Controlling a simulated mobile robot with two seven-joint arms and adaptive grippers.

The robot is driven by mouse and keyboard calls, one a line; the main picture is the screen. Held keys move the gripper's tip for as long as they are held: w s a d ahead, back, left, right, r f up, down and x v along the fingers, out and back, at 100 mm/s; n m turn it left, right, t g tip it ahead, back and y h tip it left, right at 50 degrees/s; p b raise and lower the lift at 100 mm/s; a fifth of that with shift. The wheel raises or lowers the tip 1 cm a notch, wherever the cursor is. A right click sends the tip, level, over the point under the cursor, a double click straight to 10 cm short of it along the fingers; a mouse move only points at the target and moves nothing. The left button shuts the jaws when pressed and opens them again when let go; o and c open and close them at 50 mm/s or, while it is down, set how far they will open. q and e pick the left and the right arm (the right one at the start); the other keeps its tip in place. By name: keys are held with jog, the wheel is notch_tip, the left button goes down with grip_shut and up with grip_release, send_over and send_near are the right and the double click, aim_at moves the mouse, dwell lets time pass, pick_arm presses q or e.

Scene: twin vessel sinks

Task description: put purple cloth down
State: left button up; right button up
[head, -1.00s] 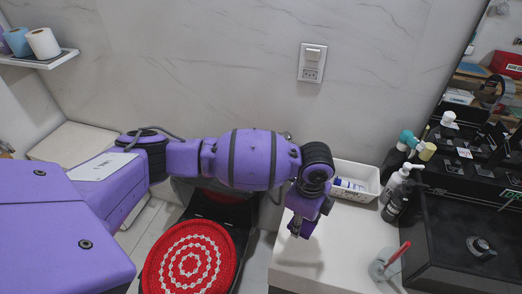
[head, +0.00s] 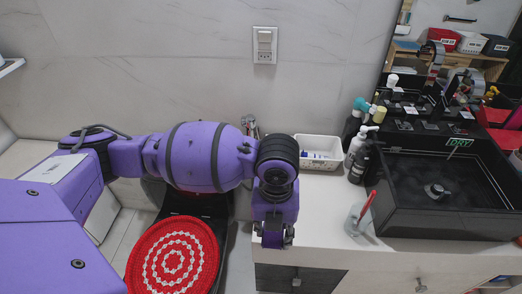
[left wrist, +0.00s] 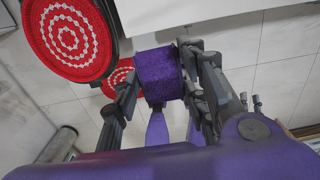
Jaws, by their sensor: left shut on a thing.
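In the left wrist view, a folded or rolled purple cloth (left wrist: 160,76) sits between the two fingers of my left gripper (left wrist: 163,72), which is shut on it. Behind the cloth I see pale floor tiles and part of a red seat. In the head view, my left gripper (head: 273,237) points down at the front left corner of the white countertop (head: 325,222). The cloth cannot be made out there, being hidden by the gripper and wrist. My right gripper is in neither view.
A red and white patterned round seat (head: 175,258) is left of the counter. On the counter stand a white tray (head: 318,152), soap bottles (head: 358,160), a cup with a red brush (head: 358,217) and a black basin (head: 445,195). The counter's front middle is clear.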

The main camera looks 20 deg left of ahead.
pick_arm(q)
jog(key=w+a+f, duration=0.1)
jog(key=w+f, duration=0.1)
jog(key=w+a+f, duration=0.1)
jog(key=w+f, duration=0.1)
jog(key=w, duration=0.1)
jog(key=w+a+f, duration=0.1)
jog(key=w+f, duration=0.2)
jog(key=shift+w+a+f+b, duration=0.1)
jog(key=shift+w+b, duration=0.1)
jog(key=shift+b, duration=0.15)
jog(key=shift+w+a+f, duration=0.15)
jog(key=shift+w+f, duration=0.15)
jog(key=shift+f, duration=0.05)
jog(key=shift+w+f, duration=0.15)
jog(key=shift+f, duration=1.45)
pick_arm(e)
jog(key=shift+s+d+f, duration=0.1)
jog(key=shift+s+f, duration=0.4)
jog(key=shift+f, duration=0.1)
pick_arm(q)
jog(key=shift+f, duration=0.15)
jog(key=o, duration=1)
jog(key=shift+o, duration=0.2)
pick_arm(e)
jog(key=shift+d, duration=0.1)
